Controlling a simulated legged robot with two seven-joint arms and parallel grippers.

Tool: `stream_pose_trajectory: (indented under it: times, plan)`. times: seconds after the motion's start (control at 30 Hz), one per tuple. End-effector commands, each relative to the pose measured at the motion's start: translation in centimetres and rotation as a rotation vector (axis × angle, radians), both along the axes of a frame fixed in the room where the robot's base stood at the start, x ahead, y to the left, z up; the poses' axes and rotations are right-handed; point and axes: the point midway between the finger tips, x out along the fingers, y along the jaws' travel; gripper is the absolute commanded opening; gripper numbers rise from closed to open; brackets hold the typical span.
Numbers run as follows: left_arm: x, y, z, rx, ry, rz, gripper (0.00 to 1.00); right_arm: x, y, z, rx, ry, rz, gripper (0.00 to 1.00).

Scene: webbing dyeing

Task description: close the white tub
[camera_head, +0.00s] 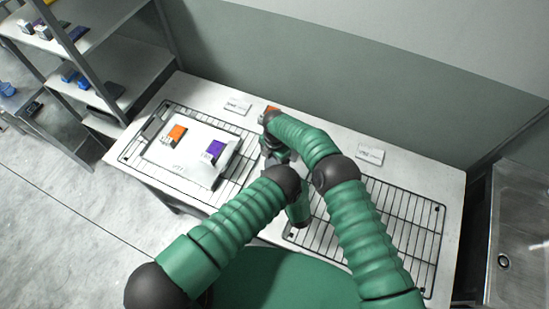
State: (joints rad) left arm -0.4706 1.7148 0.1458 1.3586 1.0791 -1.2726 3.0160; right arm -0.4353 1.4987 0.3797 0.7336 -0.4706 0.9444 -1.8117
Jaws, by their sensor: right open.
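A white, flat-topped piece (183,158) with dark lettering on its front lies on the left wire rack; it may be the white tub or its lid, I cannot tell. My right gripper (272,158) is open, small and partly hidden by the arms, just right of this white piece. I see nothing held in it. My left arm bends down near the table's middle, and its gripper is hidden from view.
A second wire rack (408,215) on the right of the white table (452,190) looks empty where visible. Two white cards (370,154) stand at the back edge. A red-orange thing is partly hidden behind my right wrist. Shelves (125,80) stand left, a metal sink (520,240) right.

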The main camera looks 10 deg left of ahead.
Motion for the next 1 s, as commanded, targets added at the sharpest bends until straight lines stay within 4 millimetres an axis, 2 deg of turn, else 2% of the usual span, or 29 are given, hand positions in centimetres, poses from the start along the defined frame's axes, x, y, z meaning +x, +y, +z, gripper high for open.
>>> stream_pose_trajectory:
  times: [0.07,0.53,0.57,0.6,0.7,1.0]
  plan:
    - [0.05,0.00,0.05,0.000,-0.002,0.000,0.00,0.00,0.00,0.01,0.000,0.000,0.000,0.83]
    - [0.04,-0.05,0.06,0.000,-0.001,-0.001,0.00,0.03,0.06,0.07,0.002,-0.001,0.000,0.22]
    - [0.04,-0.06,0.05,0.000,-0.001,-0.001,0.00,0.03,0.07,0.08,0.003,-0.002,0.000,0.72]
    - [0.03,-0.06,0.06,0.000,-0.001,-0.001,0.00,0.05,0.07,0.08,0.003,-0.002,0.000,0.77]
    - [0.03,-0.06,0.06,-0.001,-0.002,-0.001,0.00,0.03,0.06,0.07,0.002,-0.001,0.000,0.90]
    - [0.03,-0.03,0.06,0.000,-0.001,-0.001,0.00,0.01,0.03,0.18,0.001,-0.001,0.000,0.91]
